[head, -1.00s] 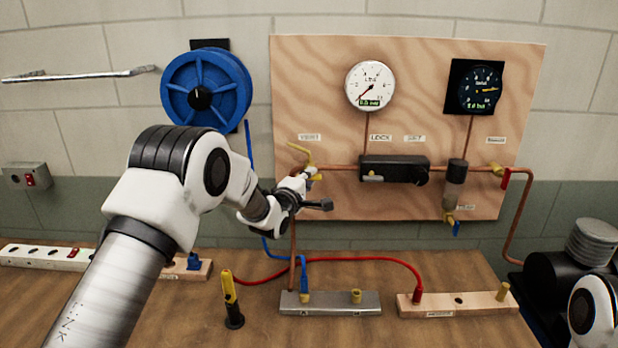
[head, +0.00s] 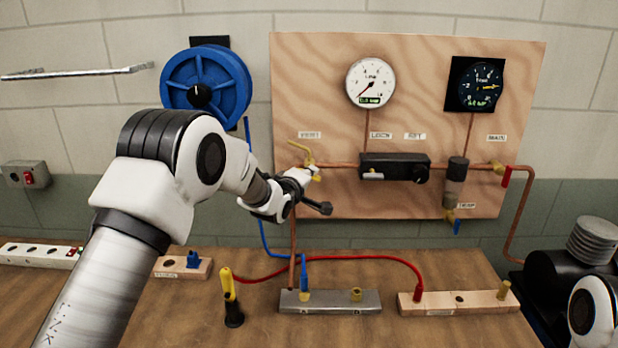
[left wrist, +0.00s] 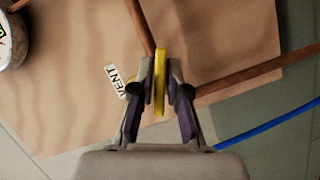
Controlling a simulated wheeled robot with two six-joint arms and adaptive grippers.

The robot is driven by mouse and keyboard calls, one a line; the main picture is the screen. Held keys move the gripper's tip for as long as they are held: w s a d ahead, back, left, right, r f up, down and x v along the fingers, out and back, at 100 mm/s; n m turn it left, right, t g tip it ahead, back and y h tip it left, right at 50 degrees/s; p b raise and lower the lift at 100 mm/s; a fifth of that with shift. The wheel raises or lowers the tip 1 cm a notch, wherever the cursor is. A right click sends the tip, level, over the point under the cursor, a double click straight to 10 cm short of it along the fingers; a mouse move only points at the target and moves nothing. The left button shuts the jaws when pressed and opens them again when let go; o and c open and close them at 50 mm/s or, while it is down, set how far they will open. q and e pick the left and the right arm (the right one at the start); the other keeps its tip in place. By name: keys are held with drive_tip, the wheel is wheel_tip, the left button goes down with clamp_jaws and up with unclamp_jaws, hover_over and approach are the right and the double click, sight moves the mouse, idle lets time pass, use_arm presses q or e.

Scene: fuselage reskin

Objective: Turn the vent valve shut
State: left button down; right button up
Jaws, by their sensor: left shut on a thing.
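The vent valve (head: 303,153) is a yellow fitting on the copper pipe at the left of the plywood board, beside the VENT label (head: 309,135). My left gripper (head: 312,173) is at this valve. In the left wrist view, the two fingers (left wrist: 161,88) are shut on the valve's flat yellow handle (left wrist: 160,65), one finger on each side. The VENT label (left wrist: 119,82) lies to the left of the fingers there. The gripper hides part of the valve in the head view. My right gripper is not in view; only part of that arm shows at lower right.
The board holds a white gauge (head: 371,83), a dark gauge (head: 481,86) and a black regulator box (head: 394,168). A blue hose reel (head: 206,82) hangs left. A grey manifold block (head: 330,302), red hose (head: 370,259) and yellow-black tool (head: 230,297) are on the bench.

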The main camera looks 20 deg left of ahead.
use_arm(q)
drive_tip(key=m+g+y, duration=0.1)
drive_tip(key=m, duration=0.1)
drive_tip(key=shift+m, duration=0.4)
drive_tip(key=shift+m+g+y, duration=0.4)
drive_tip(key=shift+m+y, duration=0.1)
drive_tip(key=shift+m, duration=0.1)
drive_tip(key=shift+r+m+p, duration=0.15)
drive_tip(key=shift+m+p, duration=0.25)
drive_tip(key=shift+p, duration=0.1)
drive_tip(key=m+g+y+p, duration=0.1)
drive_tip(key=m+y+p, duration=0.1)
drive_tip(key=p, duration=0.7)
drive_tip(key=shift+r+m, duration=0.1)
drive_tip(key=shift+m, duration=0.8)
drive_tip(key=shift+f+m+g+y+p, duration=0.3)
drive_tip(key=shift+m+y+p, duration=0.15)
drive_tip(key=shift+p, duration=0.5)
drive_tip(key=c, duration=1.2)
unclamp_jaws()
drive_tip(key=shift+c, duration=0.2)
